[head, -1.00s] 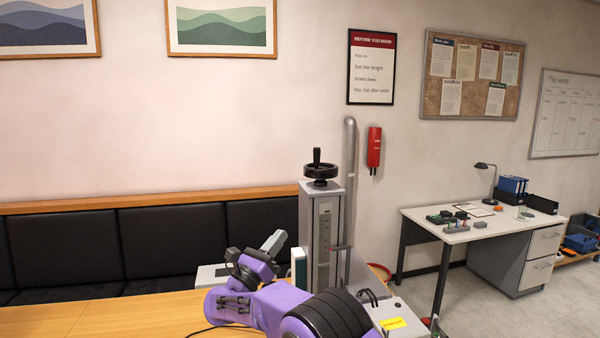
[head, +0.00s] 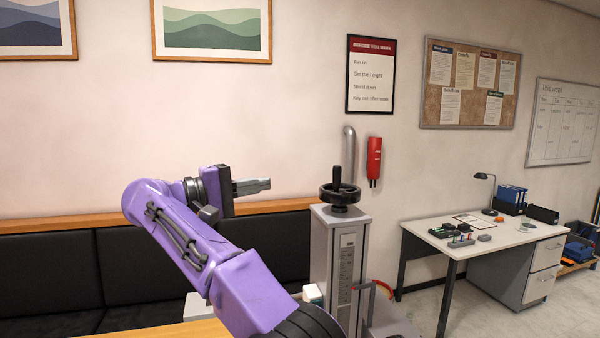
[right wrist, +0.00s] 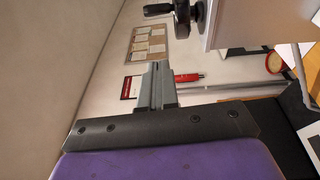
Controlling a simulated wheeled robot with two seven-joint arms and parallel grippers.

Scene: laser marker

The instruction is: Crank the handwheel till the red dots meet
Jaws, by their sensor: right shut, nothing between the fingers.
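The black handwheel (head: 340,194) with its upright crank knob sits on top of the grey column (head: 338,265) of the laser marker. In the right wrist view part of the black handwheel (right wrist: 183,12) shows at the top edge. My right gripper (head: 268,185) is shut and empty, level with the handwheel and to its left, apart from it. It points right in the head view. In the right wrist view its closed fingers (right wrist: 157,80) show in the middle. Red dots cannot be made out. My left gripper is not in view.
A black padded bench (head: 50,265) runs along the wall. A desk (head: 470,240) stands at the right. The air between gripper and wheel looks clear.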

